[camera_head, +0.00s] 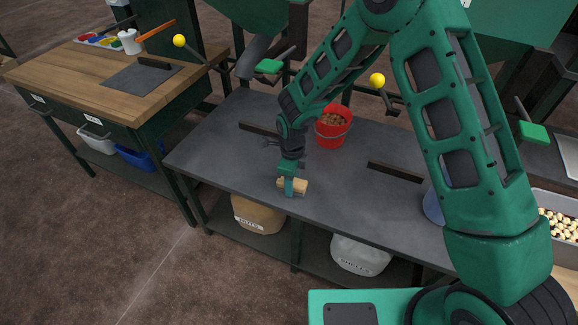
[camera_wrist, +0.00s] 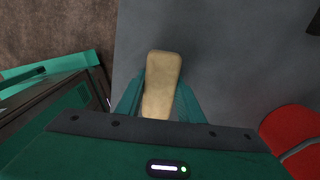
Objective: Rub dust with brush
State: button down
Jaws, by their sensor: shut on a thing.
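The brush (camera_head: 299,186), a tan wooden block-like piece, is at the front part of the grey table (camera_head: 225,150) in the head view. My gripper (camera_head: 288,187) is shut on it from above, with the green fingers on either side. In the wrist view the brush (camera_wrist: 161,75) sticks out beyond the fingers over the grey surface. Its underside is hidden, and I cannot tell whether it touches the table. I cannot make out any dust on the table.
A red bucket (camera_head: 333,128) with brown contents stands behind my gripper. Dark bars (camera_head: 396,172) lie on the table. A blue container (camera_head: 433,205) stands at right, partly behind my arm. Sacks (camera_head: 257,213) sit on the shelf below. A wooden workbench (camera_head: 95,75) is at left.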

jog(key=r, duration=0.3)
jog(key=shift+d, duration=0.2)
jog(key=shift+r, duration=2.65)
